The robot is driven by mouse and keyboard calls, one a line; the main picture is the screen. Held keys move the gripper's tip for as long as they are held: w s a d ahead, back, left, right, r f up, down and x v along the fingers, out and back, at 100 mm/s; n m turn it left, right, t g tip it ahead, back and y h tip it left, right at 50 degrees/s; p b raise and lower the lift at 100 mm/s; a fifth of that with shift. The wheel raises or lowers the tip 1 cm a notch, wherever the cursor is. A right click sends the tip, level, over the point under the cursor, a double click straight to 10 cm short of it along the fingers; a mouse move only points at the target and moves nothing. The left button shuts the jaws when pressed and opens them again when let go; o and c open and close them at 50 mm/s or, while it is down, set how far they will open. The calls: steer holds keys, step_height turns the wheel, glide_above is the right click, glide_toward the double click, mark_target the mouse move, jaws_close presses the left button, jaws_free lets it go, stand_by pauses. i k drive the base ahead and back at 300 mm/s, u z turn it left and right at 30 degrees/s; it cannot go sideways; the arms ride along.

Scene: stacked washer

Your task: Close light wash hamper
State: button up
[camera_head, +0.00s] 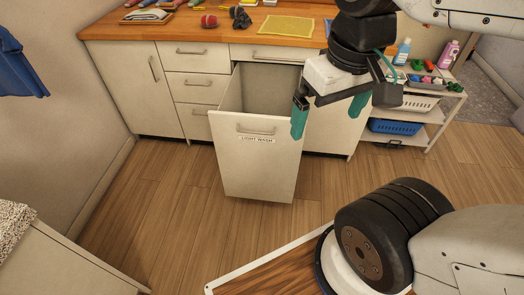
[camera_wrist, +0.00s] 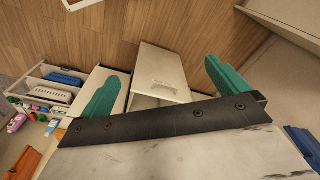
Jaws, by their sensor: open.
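The light wash hamper (camera_head: 257,165) is a white pull-out bin with a bar handle (camera_head: 256,130) and a "LIGHT WASH" label on its front. It stands pulled well out from the cabinet, and its open top shows an empty-looking inside. My gripper (camera_head: 328,115) is open with teal fingers, above and at the right side of the hamper's front panel. I cannot tell whether a finger touches it. In the wrist view, the hamper (camera_wrist: 160,72) lies beyond and between the spread fingers of my gripper (camera_wrist: 160,92). Nothing is between the fingers at their tips.
A white cabinet with drawers (camera_head: 195,88) and a wooden counter (camera_head: 215,30) stands behind the hamper. A shelf cart (camera_head: 430,117) with a blue basket (camera_head: 394,126) and bottles stands at the right. Wooden floor (camera_head: 170,215) is clear in front and left of the hamper.

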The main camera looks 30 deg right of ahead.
mark_target(258, 157)
steer(key=k, duration=0.5)
steer(key=z, duration=0.95)
steer(key=i, duration=0.7)
steer(key=u, duration=1)
